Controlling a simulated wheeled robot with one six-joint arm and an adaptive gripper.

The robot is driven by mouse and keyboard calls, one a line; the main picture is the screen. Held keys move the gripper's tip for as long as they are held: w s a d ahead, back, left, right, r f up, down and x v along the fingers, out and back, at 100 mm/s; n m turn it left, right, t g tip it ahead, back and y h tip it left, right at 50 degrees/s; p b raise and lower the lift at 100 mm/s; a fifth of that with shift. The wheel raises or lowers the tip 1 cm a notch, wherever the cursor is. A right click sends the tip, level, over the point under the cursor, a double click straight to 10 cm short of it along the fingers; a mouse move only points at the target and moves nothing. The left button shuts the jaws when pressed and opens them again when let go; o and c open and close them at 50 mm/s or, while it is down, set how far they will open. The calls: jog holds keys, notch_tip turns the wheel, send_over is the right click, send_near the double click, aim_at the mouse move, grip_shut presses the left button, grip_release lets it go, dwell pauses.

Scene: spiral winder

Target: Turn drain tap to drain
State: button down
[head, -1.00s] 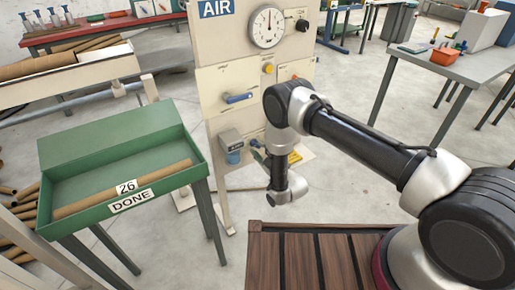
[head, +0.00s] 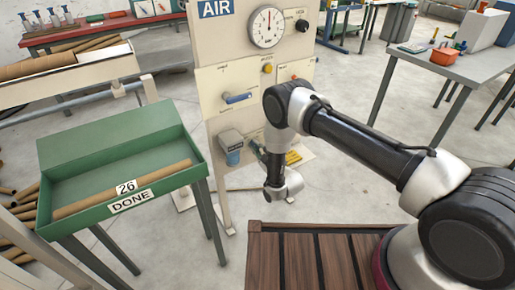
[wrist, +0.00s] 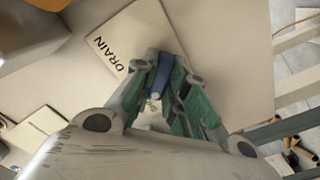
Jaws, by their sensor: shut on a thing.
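The drain tap's blue lever (wrist: 166,70) shows in the wrist view, beside a cream plate marked DRAIN (wrist: 112,48). My gripper (wrist: 164,88), with green-lined fingers, is closed around this lever, one finger on each side. The lever's outer end sits between the fingers, and the tap body is mostly hidden. In the head view my wrist hangs low in front of the cream air panel (head: 225,112), and the tap and fingers are mostly hidden behind my arm.
The panel carries a gauge (head: 267,27), another blue lever (head: 237,98) and a grey filter unit (head: 231,146). A green table (head: 105,135) with a cardboard tube stands at left. A wooden slatted top (head: 265,262) lies below my arm. Open floor shows at right.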

jog(key=shift+m, duration=0.3)
jog(key=m, duration=0.8)
jog(key=shift+m, duration=0.3)
jog(key=m, duration=0.4)
jog(key=shift+m, duration=2.2)
jog(key=c, duration=1.4)
grip_release()
jog(key=shift+c, duration=0.2)
